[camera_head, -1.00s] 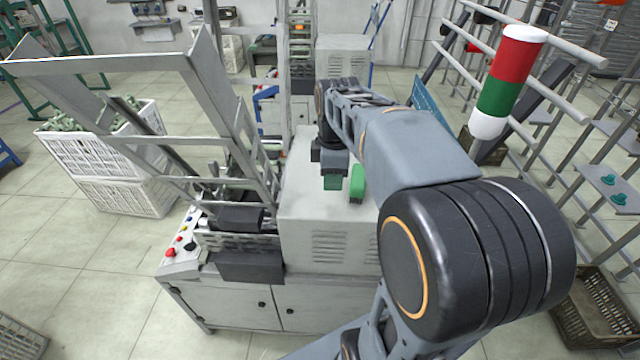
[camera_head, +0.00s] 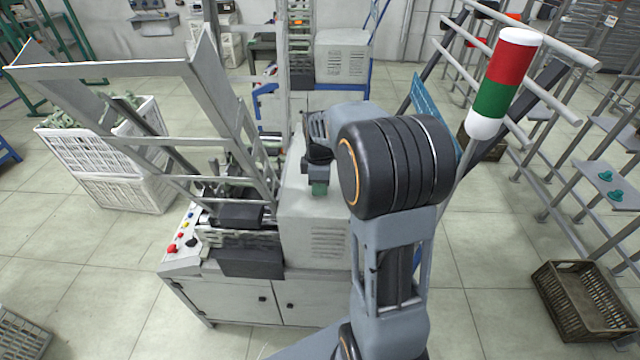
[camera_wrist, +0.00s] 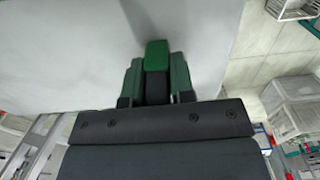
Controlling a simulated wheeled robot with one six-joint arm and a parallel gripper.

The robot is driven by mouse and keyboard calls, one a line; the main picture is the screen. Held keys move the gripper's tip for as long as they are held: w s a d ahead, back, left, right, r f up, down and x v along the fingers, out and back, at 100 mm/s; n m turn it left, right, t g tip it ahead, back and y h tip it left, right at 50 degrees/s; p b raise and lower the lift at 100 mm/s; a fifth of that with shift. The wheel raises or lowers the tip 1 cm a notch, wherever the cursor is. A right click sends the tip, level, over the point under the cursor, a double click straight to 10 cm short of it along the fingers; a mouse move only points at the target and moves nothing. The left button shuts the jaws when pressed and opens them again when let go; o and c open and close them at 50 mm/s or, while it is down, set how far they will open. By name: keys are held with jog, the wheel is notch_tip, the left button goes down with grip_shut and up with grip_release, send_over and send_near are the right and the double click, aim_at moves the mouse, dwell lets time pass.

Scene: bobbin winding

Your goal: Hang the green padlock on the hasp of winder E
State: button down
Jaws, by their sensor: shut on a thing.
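The green padlock (camera_wrist: 157,55) shows in the wrist view as a bright green block. My gripper (camera_wrist: 156,82) is shut on it, with a dark green finger on each side. Its shackle cannot be made out. In the head view my gripper (camera_head: 319,187) points down over the top of the light grey winder cabinet (camera_head: 318,228). There the padlock cannot be told apart from the green fingers. The gap between the padlock and the cabinet top is unclear. No hasp can be made out, and no letter on the winder is readable.
The winder's slanted metal frame (camera_head: 232,115) rises left of my gripper. A red, green and white signal lamp (camera_head: 505,80) stands to the right. White crates (camera_head: 105,170) stand at left, a brown crate (camera_head: 583,300) at lower right. Open floor lies in front.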

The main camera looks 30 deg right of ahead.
jog(key=shift+f, duration=0.1)
jog(key=shift+f, duration=0.15)
jog(key=c, duration=1)
grip_release()
